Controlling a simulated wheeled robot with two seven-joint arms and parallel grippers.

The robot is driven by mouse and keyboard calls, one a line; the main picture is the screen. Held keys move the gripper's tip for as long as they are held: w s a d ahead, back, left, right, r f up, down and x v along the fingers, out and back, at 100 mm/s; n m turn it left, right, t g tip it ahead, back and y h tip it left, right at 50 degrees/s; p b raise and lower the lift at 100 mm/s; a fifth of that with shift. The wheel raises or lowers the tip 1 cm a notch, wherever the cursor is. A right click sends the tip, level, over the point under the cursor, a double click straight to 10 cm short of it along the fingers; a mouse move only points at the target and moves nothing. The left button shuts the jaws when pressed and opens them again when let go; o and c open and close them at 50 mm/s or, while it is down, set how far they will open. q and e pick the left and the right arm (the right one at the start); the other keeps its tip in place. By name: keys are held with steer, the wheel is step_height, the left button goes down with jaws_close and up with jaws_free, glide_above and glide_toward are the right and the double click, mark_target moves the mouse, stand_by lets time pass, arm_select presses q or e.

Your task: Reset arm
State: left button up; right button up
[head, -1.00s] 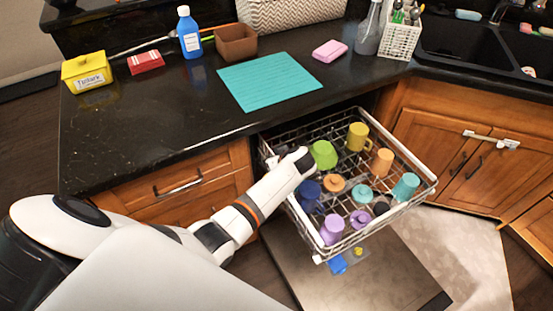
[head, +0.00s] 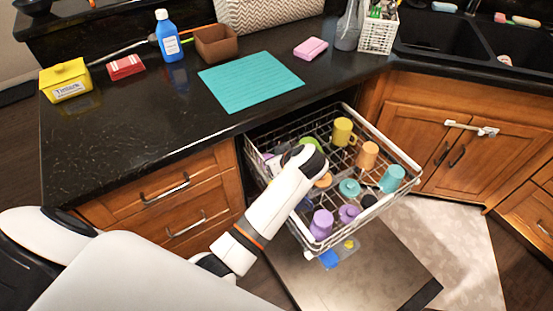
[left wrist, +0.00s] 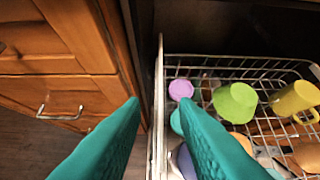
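My left arm (head: 270,205) reaches in from the left over the dishwasher rack (head: 405,165). Its gripper is hidden behind the wrist in the head view. The fingers straddle the left side of the rack, near a purple cup (left wrist: 181,90) and a green cup (left wrist: 236,102). A yellow mug (left wrist: 296,100) stands farther right. My right gripper is not in view.
The rack holds several cups, including an orange one (head: 367,155) and a teal one (head: 392,178). The open dishwasher door (head: 350,280) lies below. Wooden drawers (head: 165,195) stand left. The counter holds a teal mat (head: 250,82) and a blue bottle (head: 168,38).

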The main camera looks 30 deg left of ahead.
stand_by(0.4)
arm_select(q)
steer(key=s+f+m+h, duration=0.4)
steer(key=s+m, duration=0.1)
steer(key=s, duration=0.7)
steer(key=s+d+r+m+g+h, duration=0.15)
steer(key=s+m, duration=0.25)
steer(key=s, duration=0.4)
steer(key=s+d+r+m+t+h, duration=0.1)
steer(key=s+d+r+m+h, duration=0.2)
steer(key=s+m, duration=0.35)
step_height(320, 180, down, 27)
steer(key=s+n+g, duration=0.1)
steer(key=s+g, duration=0.1)
steer(key=s, duration=0.1)
steer(key=s+a+f+g, duration=0.1)
steer(key=s+a+f, duration=0.1)
steer(key=s+f, duration=1.3)
steer(key=shift+s+a+f+y, duration=0.25)
steer(key=shift+s+a+y, duration=0.15)
steer(key=shift+s, duration=0.15)
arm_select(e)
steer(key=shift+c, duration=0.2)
